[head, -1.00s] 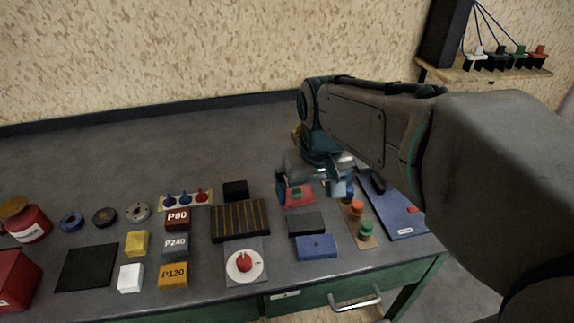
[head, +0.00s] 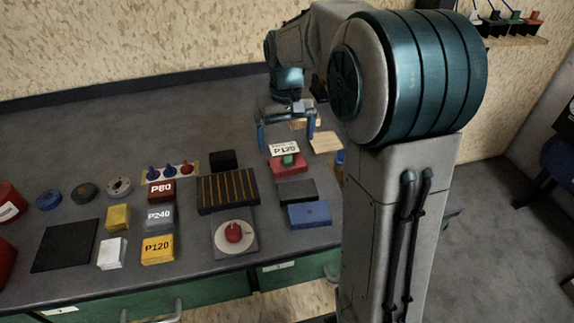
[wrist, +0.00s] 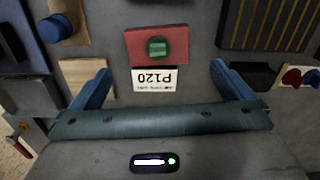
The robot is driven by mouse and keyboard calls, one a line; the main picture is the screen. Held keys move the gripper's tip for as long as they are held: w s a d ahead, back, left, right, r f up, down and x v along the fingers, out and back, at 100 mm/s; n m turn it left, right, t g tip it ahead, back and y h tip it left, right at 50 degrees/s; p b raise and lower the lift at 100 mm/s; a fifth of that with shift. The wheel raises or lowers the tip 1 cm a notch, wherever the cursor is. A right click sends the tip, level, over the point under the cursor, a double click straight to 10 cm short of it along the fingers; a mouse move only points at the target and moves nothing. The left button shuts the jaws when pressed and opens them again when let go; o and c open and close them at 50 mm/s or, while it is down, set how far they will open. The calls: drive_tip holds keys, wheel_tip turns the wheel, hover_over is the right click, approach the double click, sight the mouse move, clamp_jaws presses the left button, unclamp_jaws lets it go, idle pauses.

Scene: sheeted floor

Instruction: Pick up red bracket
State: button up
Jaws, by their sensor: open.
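A red flat block (head: 292,169) with a green round knob lies on the grey bench in the head view. A small red piece (head: 537,16) also stands on the back right shelf; I cannot tell which red thing is the bracket. My gripper (head: 286,136) is open and empty, above and behind the red block. Its blue fingers show wide apart in the wrist view (wrist: 160,72).
A slotted dark block (head: 228,191), a dark grey block (head: 297,191) and a blue block (head: 310,215) lie near the red one. Labelled blocks (head: 157,250) and a red dial (head: 233,232) are to the left and front. A wooden tile (head: 325,142) lies right of the gripper.

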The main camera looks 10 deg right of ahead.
sight(288, 161)
drive_tip(key=shift+s+d+f, duration=0.1)
drive_tip(key=shift+f, duration=1.7)
drive_tip(key=shift+s+d+f, duration=0.1)
drive_tip(key=shift+f, duration=1.65)
drive_tip(key=c, duration=1.1)
